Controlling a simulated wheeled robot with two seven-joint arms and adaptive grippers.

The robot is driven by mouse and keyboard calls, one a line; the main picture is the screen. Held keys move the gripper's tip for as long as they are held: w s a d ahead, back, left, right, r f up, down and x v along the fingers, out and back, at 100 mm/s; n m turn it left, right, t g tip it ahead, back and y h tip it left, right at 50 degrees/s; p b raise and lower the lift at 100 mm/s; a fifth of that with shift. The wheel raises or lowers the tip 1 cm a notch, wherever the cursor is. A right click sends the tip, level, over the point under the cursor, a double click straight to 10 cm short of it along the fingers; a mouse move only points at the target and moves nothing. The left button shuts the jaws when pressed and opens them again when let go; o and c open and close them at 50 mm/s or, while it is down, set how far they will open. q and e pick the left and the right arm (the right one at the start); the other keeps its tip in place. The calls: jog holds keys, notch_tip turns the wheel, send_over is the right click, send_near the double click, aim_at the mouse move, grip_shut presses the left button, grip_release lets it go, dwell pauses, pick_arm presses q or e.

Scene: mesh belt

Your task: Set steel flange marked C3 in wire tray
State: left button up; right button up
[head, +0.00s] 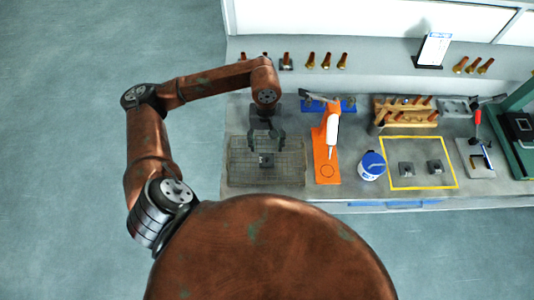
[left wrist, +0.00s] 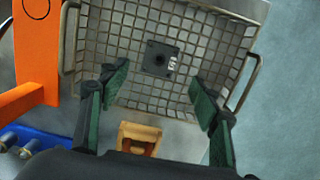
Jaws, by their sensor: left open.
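The wire tray (head: 292,172) is a grey mesh basket at the left end of the bench; it also fills the upper middle of the left wrist view (left wrist: 105,40). A dark square steel flange (head: 266,160) with a round centre hole lies inside on the mesh. In the left wrist view the flange (left wrist: 155,58) bears a small white mark too small to read surely. My left gripper (head: 266,140) is open above the tray, its two fingers (left wrist: 160,88) apart and empty, clear of the flange. My right gripper is not in view.
An orange stand (head: 326,165) is just right of the tray, then a blue-and-white tub (head: 371,166). A yellow-outlined area (head: 420,186) holds two more grey square parts (head: 407,168). A wooden rack (head: 405,112) stands behind. Brass-tipped pieces line the back ledge.

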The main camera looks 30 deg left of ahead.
pick_arm(q)
jog(key=shift+w+a+r, duration=0.1)
jog(key=shift+a+r, duration=0.05)
jog(key=shift+r, duration=1.6)
